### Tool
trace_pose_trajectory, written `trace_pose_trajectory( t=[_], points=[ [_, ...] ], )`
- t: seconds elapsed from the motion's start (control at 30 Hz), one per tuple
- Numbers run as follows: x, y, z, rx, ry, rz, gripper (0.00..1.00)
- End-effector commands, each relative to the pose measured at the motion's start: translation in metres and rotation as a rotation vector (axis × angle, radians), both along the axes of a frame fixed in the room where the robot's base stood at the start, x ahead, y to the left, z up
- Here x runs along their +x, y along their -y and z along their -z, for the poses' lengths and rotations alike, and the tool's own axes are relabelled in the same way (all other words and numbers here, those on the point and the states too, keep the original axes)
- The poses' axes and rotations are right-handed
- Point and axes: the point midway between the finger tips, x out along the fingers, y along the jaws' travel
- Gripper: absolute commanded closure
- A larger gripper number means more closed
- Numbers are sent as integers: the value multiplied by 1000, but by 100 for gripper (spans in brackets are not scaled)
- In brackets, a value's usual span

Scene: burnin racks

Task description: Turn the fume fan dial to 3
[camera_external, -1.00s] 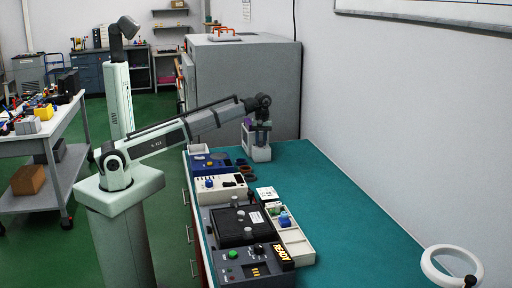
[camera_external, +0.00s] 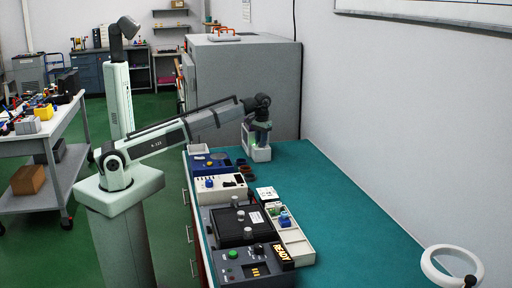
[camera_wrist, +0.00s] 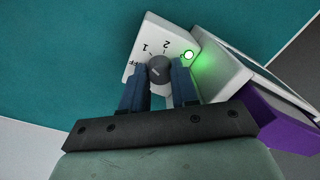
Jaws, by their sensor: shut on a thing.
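The fume fan unit (camera_external: 262,155) is a pale box at the far end of the green-topped bench. In the wrist view its white panel (camera_wrist: 151,34) carries a dark round dial (camera_wrist: 159,67) with the marks 1 and 2 readable and part of OFF at the left. A mark for 3 is not visible. My gripper (camera_wrist: 160,88) is shut on the dial, one blue finger on each side. It also shows above the unit in the external view (camera_external: 261,138). A green lamp (camera_wrist: 188,54) glows beside the 2. I cannot tell where the dial's pointer stands.
A grey housing (camera_wrist: 222,70) with a purple side (camera_wrist: 280,125) stands right beside the dial panel. Several instrument boxes, including a blue one (camera_external: 222,164) and a black one (camera_external: 238,234), line the bench's left edge.

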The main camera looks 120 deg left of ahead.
Motion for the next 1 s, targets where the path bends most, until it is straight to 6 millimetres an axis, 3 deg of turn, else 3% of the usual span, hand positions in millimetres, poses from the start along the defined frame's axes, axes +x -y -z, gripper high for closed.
trace_pose_trajectory(
  t=[1.0],
  points=[
    [-1,1,0,1,1,964,100]
  ],
)
